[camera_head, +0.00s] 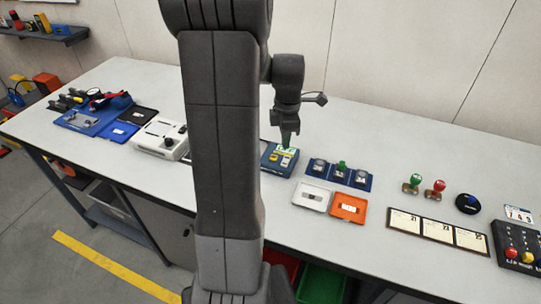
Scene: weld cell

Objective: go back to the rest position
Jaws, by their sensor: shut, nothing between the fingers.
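My gripper (287,140) points down over the middle of the long grey workbench (440,165). Its fingertips are small in the picture, close together with nothing visible between them. They are at or just above a blue device (279,158) with a green screen and yellow parts. I cannot tell whether they touch it. My arm rises in front of the bench and hides part of it.
Right of the gripper lie a blue strip with knobs (340,174), a white tray (312,197) and an orange tray (348,207). Stamps (437,188), cards (437,230) and a button box (518,245) stand farther right. A white box (159,140) is left. The back right bench is clear.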

